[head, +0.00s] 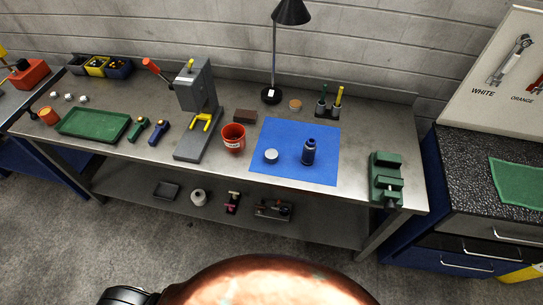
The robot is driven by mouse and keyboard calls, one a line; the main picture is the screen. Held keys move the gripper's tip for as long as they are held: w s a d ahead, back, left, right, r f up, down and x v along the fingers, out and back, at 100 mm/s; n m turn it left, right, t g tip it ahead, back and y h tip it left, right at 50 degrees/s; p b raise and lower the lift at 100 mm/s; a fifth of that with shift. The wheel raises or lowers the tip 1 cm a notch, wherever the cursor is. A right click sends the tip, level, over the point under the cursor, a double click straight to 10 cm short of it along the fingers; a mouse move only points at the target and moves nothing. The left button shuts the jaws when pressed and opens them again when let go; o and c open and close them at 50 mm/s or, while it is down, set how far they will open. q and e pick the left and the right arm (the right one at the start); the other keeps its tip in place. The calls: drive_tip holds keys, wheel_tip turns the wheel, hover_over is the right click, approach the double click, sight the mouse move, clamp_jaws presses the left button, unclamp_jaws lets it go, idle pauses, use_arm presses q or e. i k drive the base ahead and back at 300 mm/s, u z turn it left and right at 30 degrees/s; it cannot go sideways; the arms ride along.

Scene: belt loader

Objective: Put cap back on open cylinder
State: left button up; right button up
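A dark blue cylinder (309,152) stands upright on the blue mat (270,133) on the workbench. It has a narrower neck, and its top looks dark and uncovered. A small round pale grey cap (271,156) lies on the same mat, to the left of the cylinder and apart from it. Neither gripper can be made out. Only parts of my own body show at the bottom edge, well away from the bench.
A red cup (234,138) stands at the mat's left edge, with a grey press (197,110) further left. A green vise (386,178) is at the bench's right end. A black lamp (272,95) and a pen holder (327,109) stand behind the mat.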

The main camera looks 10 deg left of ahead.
sight(308, 154)
drive_tip(key=k, duration=1.35)
drive_tip(key=z, duration=0.6)
drive_tip(key=i, duration=1.85)
drive_tip(key=u, duration=0.75)
